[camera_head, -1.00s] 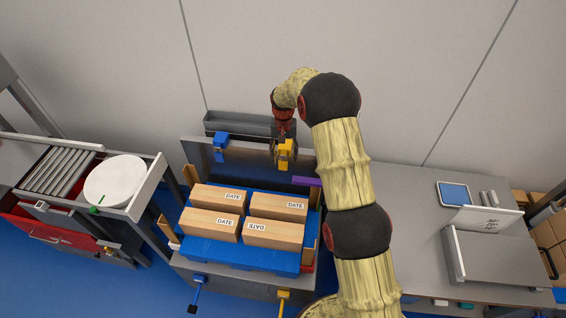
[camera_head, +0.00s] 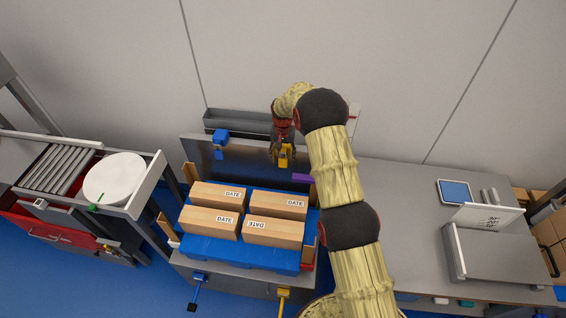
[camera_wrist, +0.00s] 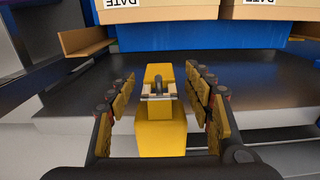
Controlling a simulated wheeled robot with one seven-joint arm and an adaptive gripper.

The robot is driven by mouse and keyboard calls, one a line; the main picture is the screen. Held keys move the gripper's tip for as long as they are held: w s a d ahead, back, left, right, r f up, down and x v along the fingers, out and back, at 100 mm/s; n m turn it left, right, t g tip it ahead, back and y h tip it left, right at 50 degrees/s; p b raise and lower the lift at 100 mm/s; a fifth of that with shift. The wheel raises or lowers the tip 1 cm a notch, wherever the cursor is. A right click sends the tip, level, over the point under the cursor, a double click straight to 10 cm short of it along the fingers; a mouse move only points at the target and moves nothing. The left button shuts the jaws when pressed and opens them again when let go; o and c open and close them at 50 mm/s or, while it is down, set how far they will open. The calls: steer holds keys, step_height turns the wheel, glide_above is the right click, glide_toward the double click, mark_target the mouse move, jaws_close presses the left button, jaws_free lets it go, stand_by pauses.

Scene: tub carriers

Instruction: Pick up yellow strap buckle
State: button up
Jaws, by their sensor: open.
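The yellow strap buckle (camera_wrist: 160,132) is at the back edge of the metal carrier table, seen from above in the wrist view. It has a metal bar and a dark pin near its middle. My gripper (camera_head: 282,153) is above the back of the table in the head view. Its fingers are open, one on each side of the buckle, with a visible gap on both sides. In the head view, the gripper partly hides the buckle.
A grey trough (camera_head: 236,119) lies behind. Another yellow buckle (camera_head: 283,294) hangs at the front.

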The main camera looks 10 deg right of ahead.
steer(key=shift+f, duration=1.4)
steer(key=c, duration=0.3)
steer(key=c, duration=1)
steer(key=shift+r, duration=0.1)
